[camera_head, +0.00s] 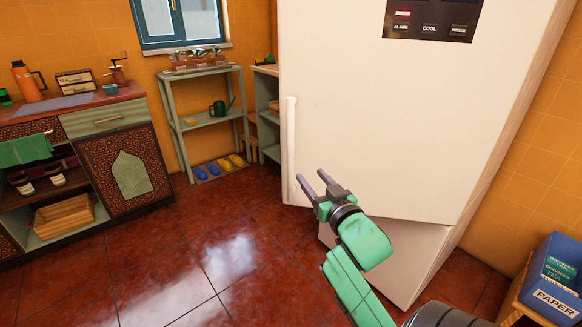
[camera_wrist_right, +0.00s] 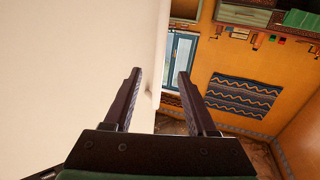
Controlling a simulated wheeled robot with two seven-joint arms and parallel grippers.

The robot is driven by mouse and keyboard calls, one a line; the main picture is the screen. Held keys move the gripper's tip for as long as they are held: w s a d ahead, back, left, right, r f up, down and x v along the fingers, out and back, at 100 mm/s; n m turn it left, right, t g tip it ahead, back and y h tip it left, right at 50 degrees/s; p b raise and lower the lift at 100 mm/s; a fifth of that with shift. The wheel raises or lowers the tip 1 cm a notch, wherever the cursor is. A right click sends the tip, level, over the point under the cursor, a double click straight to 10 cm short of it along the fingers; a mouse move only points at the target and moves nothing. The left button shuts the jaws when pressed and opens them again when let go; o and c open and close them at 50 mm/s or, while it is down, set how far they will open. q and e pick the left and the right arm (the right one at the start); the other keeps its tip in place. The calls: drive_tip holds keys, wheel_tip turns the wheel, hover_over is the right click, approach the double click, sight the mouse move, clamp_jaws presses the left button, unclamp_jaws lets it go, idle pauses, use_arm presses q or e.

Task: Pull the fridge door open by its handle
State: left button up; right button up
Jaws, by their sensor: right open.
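The fridge door (camera_head: 370,120) is a large white panel, and it looks closed. Its handle (camera_head: 291,140) is a white upright bar along the door's left edge. My right gripper (camera_head: 311,174) is open and empty, in front of the door near the handle's lower end, just to its right in the picture. I cannot tell the exact gap to the door. My left gripper is not in view.
A green shelf rack (camera_head: 207,120) with a watering can (camera_head: 220,107) stands left of the fridge. A patterned cabinet (camera_head: 115,160) is at the far left. A blue box (camera_head: 553,280) is at the lower right. The red tiled floor (camera_head: 215,250) before the fridge is clear.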

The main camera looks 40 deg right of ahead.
sight(292, 154)
drive_tip(key=x, duration=1.4)
drive_tip(key=shift+w+d, duration=0.1)
drive_tip(key=shift+w, duration=0.25)
clamp_jaws()
idle(0.4)
